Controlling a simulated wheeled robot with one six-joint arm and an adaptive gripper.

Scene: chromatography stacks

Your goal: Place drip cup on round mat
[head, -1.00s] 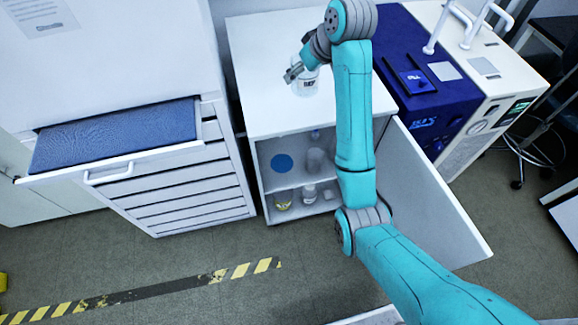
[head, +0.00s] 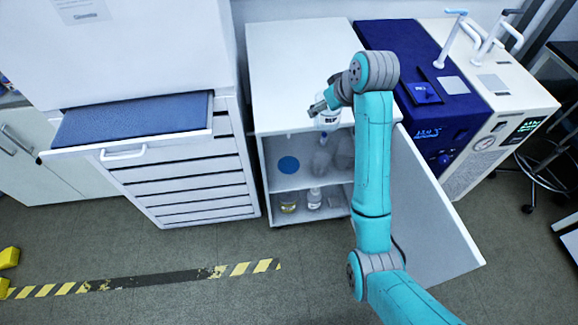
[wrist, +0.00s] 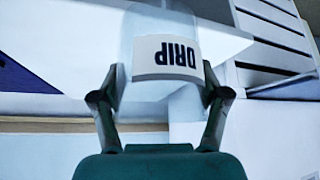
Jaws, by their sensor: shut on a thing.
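My gripper (wrist: 163,100) is shut on the drip cup (wrist: 165,57), a clear cup with a white label reading "DRIP", which appears upside down in the wrist view. In the head view the cup (head: 328,122) hangs from my gripper (head: 318,108) near the front edge of the white cabinet top. The round mat (head: 288,165) is a flat blue disc on the upper shelf inside the open cabinet, below and left of the cup. The mat is uncovered.
Clear glassware (head: 321,161) stands on the upper shelf right of the mat. Bottles (head: 314,198) stand on the lower shelf. The cabinet door (head: 425,210) is open to the right. A drawer (head: 135,135) juts out at left. The cabinet top (head: 295,60) is clear.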

